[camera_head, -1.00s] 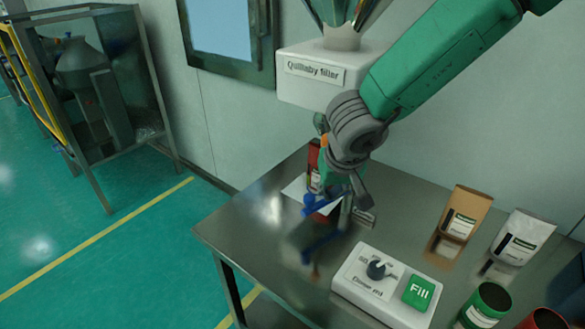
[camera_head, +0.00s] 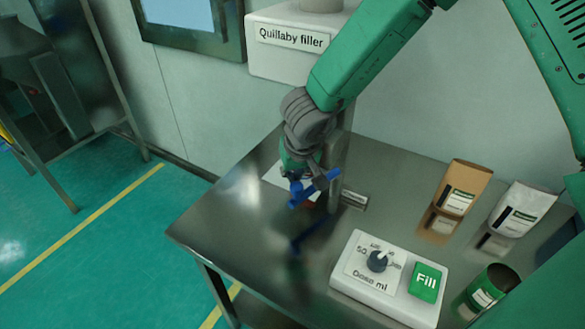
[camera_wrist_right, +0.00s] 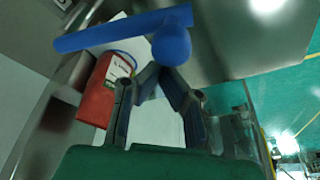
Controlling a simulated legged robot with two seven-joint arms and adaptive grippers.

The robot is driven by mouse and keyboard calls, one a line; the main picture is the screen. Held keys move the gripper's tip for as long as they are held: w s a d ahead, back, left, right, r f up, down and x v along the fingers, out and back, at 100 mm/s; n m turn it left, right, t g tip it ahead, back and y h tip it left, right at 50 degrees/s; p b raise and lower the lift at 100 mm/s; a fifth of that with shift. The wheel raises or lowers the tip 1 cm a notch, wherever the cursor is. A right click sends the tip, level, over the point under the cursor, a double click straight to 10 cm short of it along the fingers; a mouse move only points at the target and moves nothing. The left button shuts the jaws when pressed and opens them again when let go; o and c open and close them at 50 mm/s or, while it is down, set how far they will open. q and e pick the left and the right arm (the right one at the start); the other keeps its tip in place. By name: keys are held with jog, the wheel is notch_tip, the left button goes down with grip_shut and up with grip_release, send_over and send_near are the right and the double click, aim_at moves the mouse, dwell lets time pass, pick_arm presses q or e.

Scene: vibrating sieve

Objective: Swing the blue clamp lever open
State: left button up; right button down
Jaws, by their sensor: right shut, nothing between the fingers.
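The blue clamp lever (camera_head: 321,183) stands above the metal table under the filler. My right gripper (camera_head: 298,172) is beside the lever in the head view and covers part of the clamp. In the wrist view the right gripper's fingertips (camera_wrist_right: 160,72) are shut with nothing between them, close below the knob. I cannot tell whether they touch it. My left gripper is not in view.
The white filler (camera_head: 290,45) hangs above. The dose box (camera_head: 385,280) with a Fill button, a brown bag (camera_head: 462,188), a white bag (camera_head: 522,210) and a green can (camera_head: 487,290) stand to the right.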

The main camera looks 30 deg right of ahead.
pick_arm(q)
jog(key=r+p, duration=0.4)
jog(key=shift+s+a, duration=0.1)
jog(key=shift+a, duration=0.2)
pick_arm(e)
jog(key=s+d+n+y, duration=0.1)
jog(key=s+n, duration=0.3)
jog(key=s, duration=0.2)
jog(key=shift+s+d+f, duration=0.2)
jog(key=shift+d+f, duration=0.1)
